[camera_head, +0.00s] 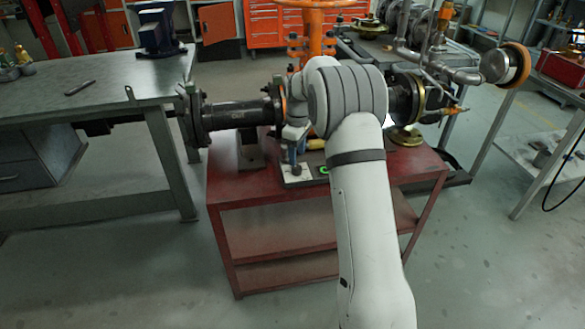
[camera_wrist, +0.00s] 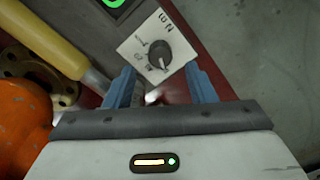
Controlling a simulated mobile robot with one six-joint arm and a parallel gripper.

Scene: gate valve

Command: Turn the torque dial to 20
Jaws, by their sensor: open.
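The torque dial is a dark round knob (camera_wrist: 157,54) on a white square plate with black markings, seen in the wrist view. A pale mark shows near the knob's lower edge, but the numbers are too small to read surely. In the head view the white plate (camera_head: 296,173) lies on the red bench's front part, and the knob is hard to make out. My gripper (camera_wrist: 162,82) is open, with one blue finger to each side just below the knob in the wrist view. Nothing is between the fingers. My gripper (camera_head: 292,152) is partly hidden by my arm in the head view.
A green-lit display (camera_wrist: 112,3) sits beside the dial plate. A yellow-handled tool (camera_wrist: 45,40) and an orange part (camera_wrist: 22,115) lie left of my gripper. The dark flanged pipe (camera_head: 238,115) and orange valve (camera_head: 312,45) stand on the red bench (camera_head: 230,185). Floor in front is clear.

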